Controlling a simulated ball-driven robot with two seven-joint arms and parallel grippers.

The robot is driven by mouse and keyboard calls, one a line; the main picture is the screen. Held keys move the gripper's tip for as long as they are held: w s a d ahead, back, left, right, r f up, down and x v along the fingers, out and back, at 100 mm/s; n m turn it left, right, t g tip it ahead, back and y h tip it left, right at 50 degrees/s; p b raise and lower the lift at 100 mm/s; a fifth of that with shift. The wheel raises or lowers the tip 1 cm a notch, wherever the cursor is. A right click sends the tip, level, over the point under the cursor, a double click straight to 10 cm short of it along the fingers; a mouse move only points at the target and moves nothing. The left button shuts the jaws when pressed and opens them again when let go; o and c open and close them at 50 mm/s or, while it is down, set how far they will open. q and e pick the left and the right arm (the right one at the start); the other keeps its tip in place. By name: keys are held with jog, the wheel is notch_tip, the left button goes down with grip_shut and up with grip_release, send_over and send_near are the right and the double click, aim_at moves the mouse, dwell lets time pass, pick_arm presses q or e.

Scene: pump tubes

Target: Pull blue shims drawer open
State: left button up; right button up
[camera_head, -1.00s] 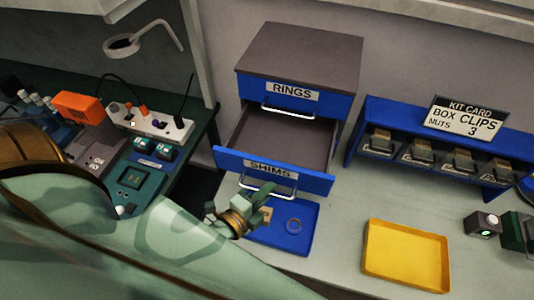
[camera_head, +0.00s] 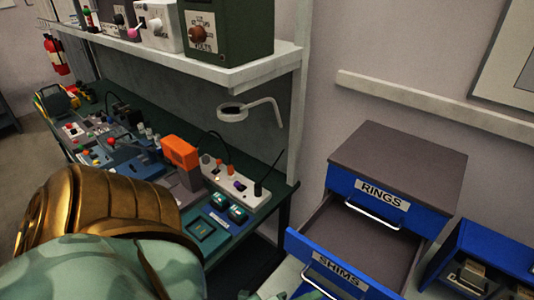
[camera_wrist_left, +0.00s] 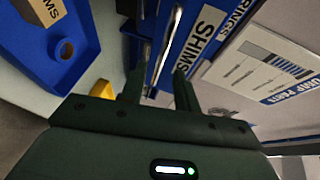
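The blue shims drawer (camera_head: 338,272) stands pulled out of the grey-topped cabinet (camera_head: 400,160), under the rings drawer (camera_head: 385,202). Its open grey inside shows in the head view. In the left wrist view the SHIMS label (camera_wrist_left: 207,30) and the silver handle (camera_wrist_left: 172,35) are close ahead. My left gripper (camera_wrist_left: 158,88) has its two fingers apart, with the handle's lower end showing between them and gaps beside it. Whether a finger touches the handle is unclear. In the head view that hand is mostly cut off by the bottom edge. My right gripper is in neither view.
A yellow tray (camera_wrist_left: 103,88) shows behind my gripper. A green bench with an orange box (camera_head: 180,152) and a lamp (camera_head: 233,112) stands left.

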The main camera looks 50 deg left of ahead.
pick_arm(q)
jog(key=b+v, duration=0.1)
jog(key=v, duration=1)
